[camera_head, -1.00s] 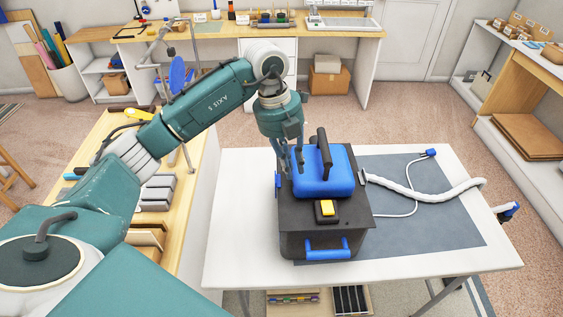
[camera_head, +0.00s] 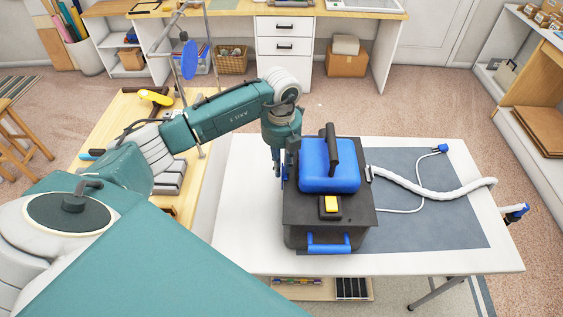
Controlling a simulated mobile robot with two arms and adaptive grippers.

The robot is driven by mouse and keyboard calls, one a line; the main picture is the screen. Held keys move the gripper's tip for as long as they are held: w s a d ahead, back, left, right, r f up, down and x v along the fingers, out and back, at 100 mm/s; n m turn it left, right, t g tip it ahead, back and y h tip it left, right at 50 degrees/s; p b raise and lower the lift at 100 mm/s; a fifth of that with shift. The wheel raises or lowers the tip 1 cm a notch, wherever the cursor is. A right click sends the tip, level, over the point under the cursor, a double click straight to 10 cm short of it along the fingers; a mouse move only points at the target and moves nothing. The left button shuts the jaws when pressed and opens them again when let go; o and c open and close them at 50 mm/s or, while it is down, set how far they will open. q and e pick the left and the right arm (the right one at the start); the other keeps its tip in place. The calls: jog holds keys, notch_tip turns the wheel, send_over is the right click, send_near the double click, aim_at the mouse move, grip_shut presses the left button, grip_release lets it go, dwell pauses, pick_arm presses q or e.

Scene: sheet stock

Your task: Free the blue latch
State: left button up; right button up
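A dark grey box-shaped machine (camera_head: 298,213) with a blue rounded lid (camera_head: 329,180) stands on the white table. The lid has a black handle on top (camera_head: 332,150). A yellow button (camera_head: 331,204) sits on its top, and a blue bar handle (camera_head: 329,249) is on its front. A narrow blue piece, perhaps the latch, shows at the machine's left side, partly hidden by my gripper. My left gripper (camera_head: 281,169) points down at that left side, close to the lid. I cannot tell whether it touches, or whether its fingers are open.
A white hose (camera_head: 430,189) runs right from the machine over a grey mat (camera_head: 440,229). A thin white cable ends in a blue plug (camera_head: 443,148). The white table (camera_head: 244,225) is clear at the left. A wooden bench (camera_head: 110,135) stands further left.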

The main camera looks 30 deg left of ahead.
pick_arm(q)
jog(key=shift+s, duration=0.15)
jog(key=c, duration=0.4)
grip_shut()
jog(key=s+a+f+t+h+b, duration=0.4)
jog(key=h+b, duration=0.9)
jog(key=b, duration=0.8)
jog(key=shift+s+a+f+t, duration=0.2)
jog(key=shift+a+f+t, duration=1.5)
jog(key=shift+f, duration=1.25)
jog(key=shift+o, duration=1.8)
grip_release()
jog(key=shift+d+t, duration=0.3)
jog(key=shift+d, duration=0.05)
pick_arm(e)
notch_tip(320, 180, down, 21)
jog(key=shift+d, duration=0.2)
